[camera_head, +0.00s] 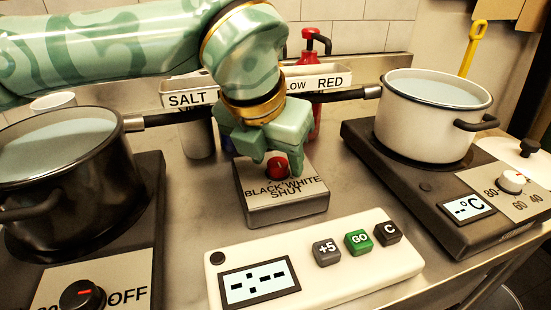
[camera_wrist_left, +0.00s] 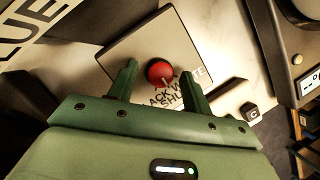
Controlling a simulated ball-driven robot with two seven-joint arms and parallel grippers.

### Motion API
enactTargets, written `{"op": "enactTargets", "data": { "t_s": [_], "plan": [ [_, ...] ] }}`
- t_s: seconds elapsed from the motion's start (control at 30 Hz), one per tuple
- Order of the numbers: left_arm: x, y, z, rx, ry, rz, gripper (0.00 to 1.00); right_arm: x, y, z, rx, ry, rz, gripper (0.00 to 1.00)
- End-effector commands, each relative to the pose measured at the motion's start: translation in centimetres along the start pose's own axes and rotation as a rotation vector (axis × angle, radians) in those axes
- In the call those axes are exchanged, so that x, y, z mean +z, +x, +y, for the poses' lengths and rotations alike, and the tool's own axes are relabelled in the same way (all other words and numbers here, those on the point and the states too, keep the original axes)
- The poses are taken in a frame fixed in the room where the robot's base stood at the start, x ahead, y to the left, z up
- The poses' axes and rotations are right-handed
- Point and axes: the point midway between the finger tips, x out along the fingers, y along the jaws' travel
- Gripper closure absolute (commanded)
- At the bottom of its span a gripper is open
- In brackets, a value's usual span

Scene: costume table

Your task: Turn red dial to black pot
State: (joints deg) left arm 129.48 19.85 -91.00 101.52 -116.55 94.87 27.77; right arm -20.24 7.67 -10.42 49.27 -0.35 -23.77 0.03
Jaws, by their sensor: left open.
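The red dial (camera_head: 277,168) sits on top of a grey box (camera_head: 288,207) marked BLACK, WHITE and SHUT. In the left wrist view the round red dial (camera_wrist_left: 160,72) has a pale mark on the side toward the lettering, seemingly toward SHUT. My left gripper (camera_head: 278,165) is open above the box, with one finger on each side of the dial. Gaps show beside the dial in the wrist view; I cannot tell whether a finger touches it. The black pot (camera_head: 66,165) stands on the left hotplate. My right gripper is in neither view.
A white pot (camera_head: 425,135) stands on the right hotplate (camera_head: 490,225). A white timer panel (camera_head: 315,262) with several buttons lies in front of the box.

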Motion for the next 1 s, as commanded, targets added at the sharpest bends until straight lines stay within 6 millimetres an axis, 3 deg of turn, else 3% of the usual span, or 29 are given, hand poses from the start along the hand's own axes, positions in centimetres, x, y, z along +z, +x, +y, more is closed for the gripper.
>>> {"op": "enactTargets", "data": {
  "t_s": [0.27,0.4,0.43,0.77,1.0],
  "plan": [
    [0.0,0.0,0.0,0.000,0.001,-0.001,0.53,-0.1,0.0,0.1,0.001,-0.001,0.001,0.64],
    [0.0,0.0,0.0,0.000,0.001,-0.001,0.92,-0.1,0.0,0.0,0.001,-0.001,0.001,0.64],
    [0.0,0.0,0.0,0.000,0.001,-0.001,0.95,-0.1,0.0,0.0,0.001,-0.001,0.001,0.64],
    [0.0,-0.2,0.0,-0.013,0.032,-0.001,0.95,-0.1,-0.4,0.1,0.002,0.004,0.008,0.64],
    [0.1,-0.5,0.1,-0.062,0.154,-0.002,0.95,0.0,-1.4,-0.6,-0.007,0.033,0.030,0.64]
  ]
}}
